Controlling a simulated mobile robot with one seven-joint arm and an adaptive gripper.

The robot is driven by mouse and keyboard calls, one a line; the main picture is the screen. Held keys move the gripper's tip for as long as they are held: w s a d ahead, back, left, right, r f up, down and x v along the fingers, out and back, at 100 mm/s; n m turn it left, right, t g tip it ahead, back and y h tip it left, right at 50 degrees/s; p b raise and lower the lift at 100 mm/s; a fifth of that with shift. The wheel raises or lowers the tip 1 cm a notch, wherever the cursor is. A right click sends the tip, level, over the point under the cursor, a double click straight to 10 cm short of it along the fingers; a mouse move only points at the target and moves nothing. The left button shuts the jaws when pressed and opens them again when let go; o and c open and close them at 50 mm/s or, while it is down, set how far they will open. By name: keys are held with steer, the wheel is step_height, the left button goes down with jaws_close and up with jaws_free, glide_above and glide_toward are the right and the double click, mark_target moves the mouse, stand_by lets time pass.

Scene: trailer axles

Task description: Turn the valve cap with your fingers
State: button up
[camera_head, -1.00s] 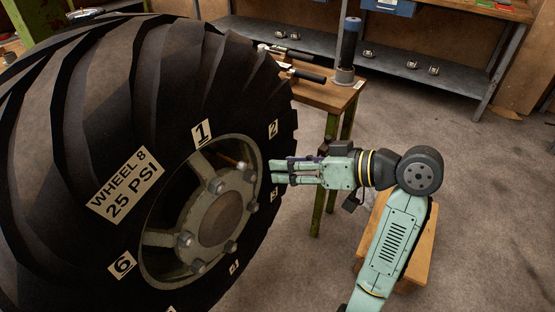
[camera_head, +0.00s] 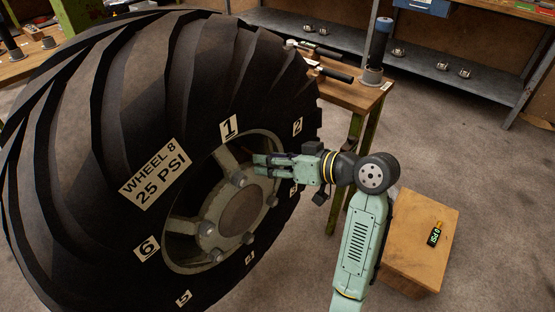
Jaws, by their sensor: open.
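The big wheel (camera_head: 110,120) stands at the left with a label reading WHEEL 8, 25 PSI. Number plates sit around its grey rim (camera_head: 182,256), which carries a hub (camera_head: 236,211) and several bolts. My gripper (camera_head: 256,164) points left at the upper right part of the rim, close in front of it, between plates 1 and 2. Its fingers look apart and nothing shows between them. I cannot make out the valve cap; it may be hidden by the fingers or too small to tell. Whether the fingers touch anything is unclear.
A wooden table (camera_head: 352,92) behind my gripper holds tools and a dark cylinder (camera_head: 378,45). A wooden stool or box (camera_head: 420,222) at the right bears a small gauge with a lit display (camera_head: 436,234). A shelf (camera_head: 440,60) stands at the back.

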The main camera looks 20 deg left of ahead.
steer(key=shift+c, duration=0.5)
jaws_close()
stand_by(0.3)
stand_by(0.4)
steer(key=n+t, duration=0.1)
steer(key=n, duration=0.1)
steer(key=n+t+h, duration=0.1)
steer(key=n+t, duration=0.1)
steer(key=n, duration=0.1)
steer(key=s+n+t, duration=0.1)
steer(key=n+t, duration=0.1)
steer(key=n, duration=0.1)
steer(key=shift+s+a+f+h, duration=0.1)
steer(key=shift+h, duration=0.2)
steer(key=shift+c, duration=1)
jaws_free()
